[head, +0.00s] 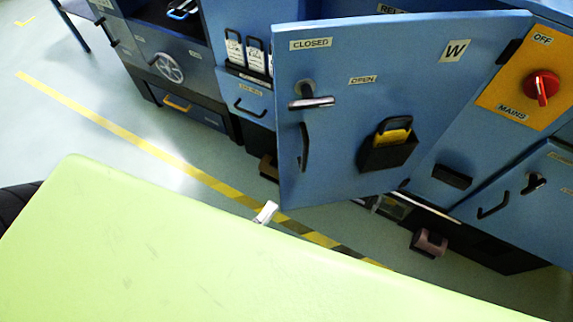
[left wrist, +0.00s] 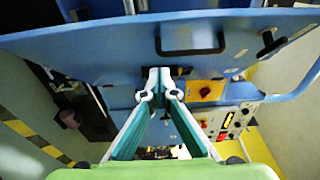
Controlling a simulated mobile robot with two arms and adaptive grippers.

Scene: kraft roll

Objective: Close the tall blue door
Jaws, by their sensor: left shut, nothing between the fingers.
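The tall blue door (head: 345,130) stands swung out from the blue cabinet, with its face towards me. It carries a silver lever handle (head: 311,103), a black pull handle (head: 304,147) and a black pocket (head: 388,148) holding something yellow. My left gripper (head: 266,212) shows only as a pale tip beyond a lime-green cover of mine, just below the door's lower edge. In the left wrist view its fingers (left wrist: 158,76) are shut together and empty. The door (left wrist: 110,48) spans the top there, close to the fingertips; I cannot tell whether they touch. My right gripper is not in view.
An orange mains panel with a red knob (head: 541,87) is to the door's right. A grey cabinet with a wheel (head: 167,67) stands at the left. Yellow and black floor tape (head: 130,135) runs before the cabinets.

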